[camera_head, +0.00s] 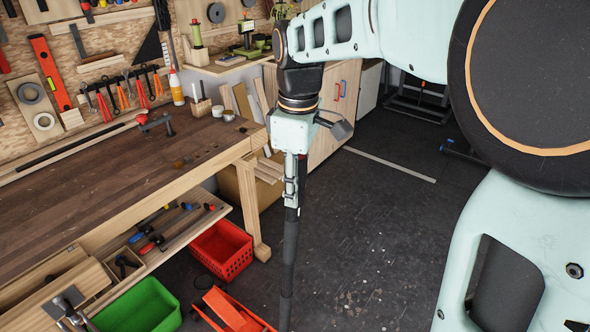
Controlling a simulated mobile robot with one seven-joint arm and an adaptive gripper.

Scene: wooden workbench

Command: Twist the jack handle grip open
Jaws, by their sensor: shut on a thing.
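The jack handle is a long black rod (289,260) that stands nearly upright over the dark floor. Its lower end runs toward the bottom edge of the picture. My gripper (292,204) points straight down and is shut on the upper end of the handle grip. The fingers hide the top of the grip, so its turn cannot be read. A red body (232,312), likely the jack, lies low beside the rod and is cut off by the bottom edge. Whether the rod joins it is out of view.
A wooden workbench (110,185) fills the left, with a table vise (157,122) on it and a tool wall behind. A red crate (222,250) and a green crate (140,308) stand below its lower shelf. The floor (375,240) right of the handle is clear.

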